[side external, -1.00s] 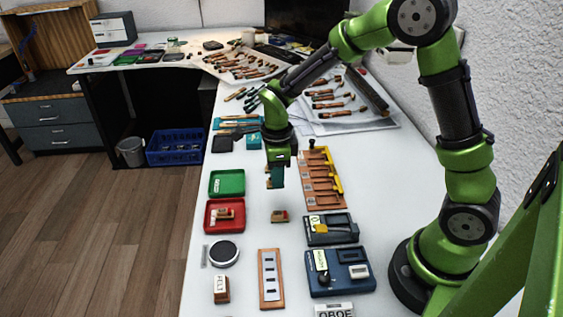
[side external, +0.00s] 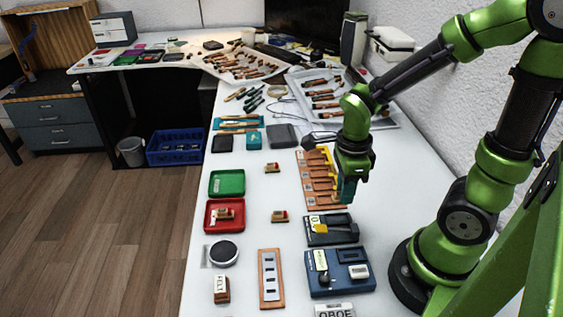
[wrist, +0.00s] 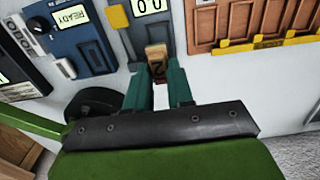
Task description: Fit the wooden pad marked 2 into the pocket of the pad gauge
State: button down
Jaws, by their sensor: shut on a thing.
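My gripper (side external: 347,196) hangs over the near end of the orange-brown slotted board, just behind the dark device with a yellow part (side external: 331,229). The wrist view shows my gripper (wrist: 160,75) with both teal fingers shut on a small wooden pad marked 2 (wrist: 157,64). In that view the pad overlaps the edge of a dark blue-grey device with a digit display (wrist: 150,8), which looks like the pad gauge. Its pocket is not clear to see, and I cannot tell whether the pad touches it. In the side view the fingers hide the pad.
A blue device with a READY display (side external: 340,272) stands nearer the camera. The slotted board (side external: 318,172) lies behind the gauge. A red tray (side external: 224,228) and green tray (side external: 227,184) lie farther left.

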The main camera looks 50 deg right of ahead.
jog(key=shift+f, duration=2.75)
jog(key=shift+w+f, duration=0.1)
jog(key=shift+f, duration=0.25)
dwell(0.3)
jog(key=c, duration=0.9)
grip_release()
jog(key=shift+r, duration=0.1)
jog(key=shift+r, duration=3.4)
